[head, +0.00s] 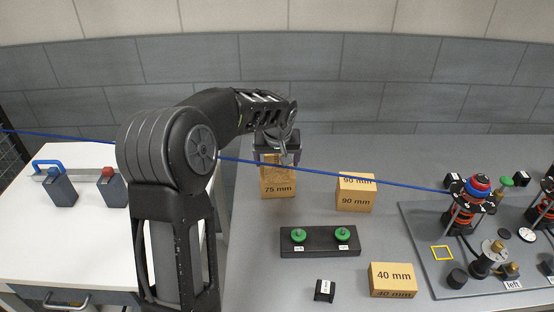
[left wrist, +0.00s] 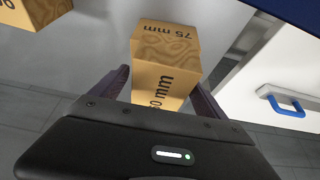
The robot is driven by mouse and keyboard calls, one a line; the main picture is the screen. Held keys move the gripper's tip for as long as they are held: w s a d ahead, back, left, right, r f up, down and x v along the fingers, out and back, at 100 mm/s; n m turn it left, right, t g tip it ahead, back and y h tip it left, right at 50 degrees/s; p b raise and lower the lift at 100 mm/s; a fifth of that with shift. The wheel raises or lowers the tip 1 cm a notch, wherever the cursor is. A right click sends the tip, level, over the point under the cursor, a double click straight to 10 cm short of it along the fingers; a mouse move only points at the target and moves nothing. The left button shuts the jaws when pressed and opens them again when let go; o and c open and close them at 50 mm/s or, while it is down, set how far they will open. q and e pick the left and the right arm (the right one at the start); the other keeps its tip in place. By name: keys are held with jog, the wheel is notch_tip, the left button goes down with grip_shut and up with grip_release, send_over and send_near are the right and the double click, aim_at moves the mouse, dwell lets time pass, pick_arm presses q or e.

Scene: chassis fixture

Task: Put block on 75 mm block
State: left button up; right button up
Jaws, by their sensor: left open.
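The wooden 75 mm block (head: 278,190) stands on the grey table, and it also shows in the left wrist view (left wrist: 165,38). My left gripper (head: 277,158) is open directly above it. Another wooden block (left wrist: 158,88), its label ending in "0 mm", lies between the open fingers and appears to rest on the 75 mm block. Its first digit is partly cut off. In the head view the gripper mostly hides this block, so the contact is unclear. My right gripper is not in view.
A 90 mm block (head: 355,194) stands to the right. A 40 mm block (head: 393,280), a black holder with green knobs (head: 320,241) and a small black block (head: 325,290) are nearer. A fixture plate (head: 420,225) is at right. A blue cable (head: 330,169) crosses the view.

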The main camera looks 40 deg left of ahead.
pick_arm(q)
jog(key=shift+r, duration=0.15)
jog(key=b+v, duration=0.1)
jog(key=v, duration=1.1)
jog(key=shift+d, duration=0.1)
dwell(0.4)
